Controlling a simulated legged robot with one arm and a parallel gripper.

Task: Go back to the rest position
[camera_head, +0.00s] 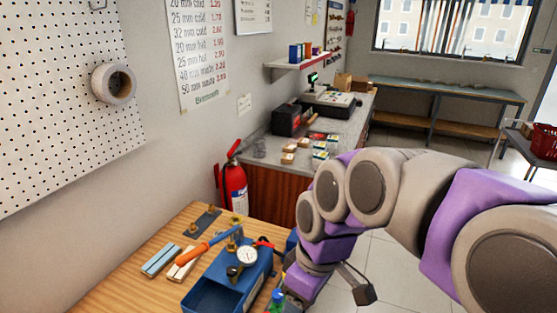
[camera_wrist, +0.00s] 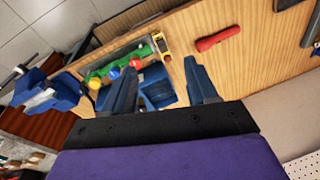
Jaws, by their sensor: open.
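My gripper (camera_wrist: 160,80) shows in the wrist view with its two dark fingers spread apart over the wooden bench. Nothing is held between them; a blue object lies below and beyond the gap. In the head view my purple and grey arm reaches from the right towards the bench (camera_head: 150,268). Its end is low beside the bench's right side, and the fingers are hard to make out there. A blue pump box (camera_head: 212,296) with a round gauge (camera_head: 247,256) and an orange handle (camera_head: 208,242) stands on the bench, left of my arm.
The wrist view shows a green fitting with coloured caps (camera_wrist: 114,68) and a red tool (camera_wrist: 218,39) on the bench. A fire extinguisher (camera_head: 234,185) stands by the wall. A cluttered counter (camera_head: 262,158) lies behind. Tiled floor is clear right of the bench.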

